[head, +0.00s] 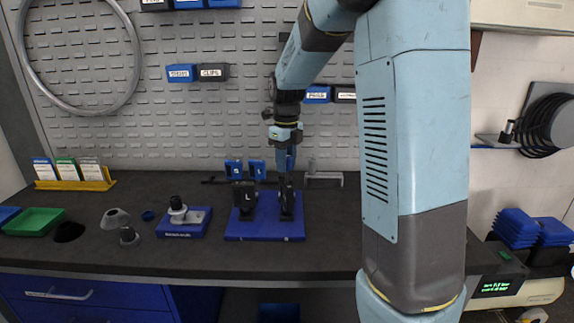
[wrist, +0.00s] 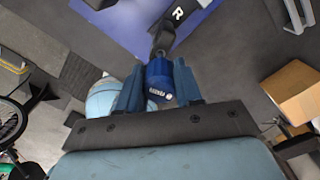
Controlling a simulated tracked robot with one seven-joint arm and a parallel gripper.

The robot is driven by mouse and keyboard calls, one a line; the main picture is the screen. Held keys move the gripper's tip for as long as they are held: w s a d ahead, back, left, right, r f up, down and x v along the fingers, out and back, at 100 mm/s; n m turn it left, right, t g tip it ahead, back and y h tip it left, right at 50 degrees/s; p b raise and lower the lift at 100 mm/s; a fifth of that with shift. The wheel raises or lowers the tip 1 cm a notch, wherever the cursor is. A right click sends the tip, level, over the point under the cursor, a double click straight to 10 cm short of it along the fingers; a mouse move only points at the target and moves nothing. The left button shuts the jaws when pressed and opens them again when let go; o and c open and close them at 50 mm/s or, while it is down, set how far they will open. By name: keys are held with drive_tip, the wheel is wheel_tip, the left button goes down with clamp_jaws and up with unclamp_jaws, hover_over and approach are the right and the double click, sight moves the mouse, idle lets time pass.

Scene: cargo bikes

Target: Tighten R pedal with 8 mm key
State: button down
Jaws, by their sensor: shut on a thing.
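The R pedal (head: 287,206) stands at the right of a blue base plate (head: 262,229) on the dark bench. In the wrist view its black block (wrist: 180,14) shows a white R. My gripper (head: 289,158) is above the R pedal, pointing down. In the wrist view, my gripper (wrist: 160,86) is shut on the blue handle of the 8 mm key (wrist: 158,72), which has small white marks. A dark piece runs from the handle toward the R block. I cannot tell whether the key's tip is seated.
The L pedal (head: 244,197) stands left on the same plate. Blue holders (head: 257,169) and a grey T-shaped piece (head: 323,178) are behind. A blue stand with a grey fitting (head: 183,222) is to the left. Bench right of the plate is clear.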

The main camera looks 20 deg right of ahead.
drive_tip(key=shift+s+f+m, duration=0.1)
drive_tip(key=shift+f+m, duration=0.1)
drive_tip(key=shift+m, duration=1)
drive_tip(key=shift+r, duration=0.2)
drive_tip(key=shift+r, duration=0.35)
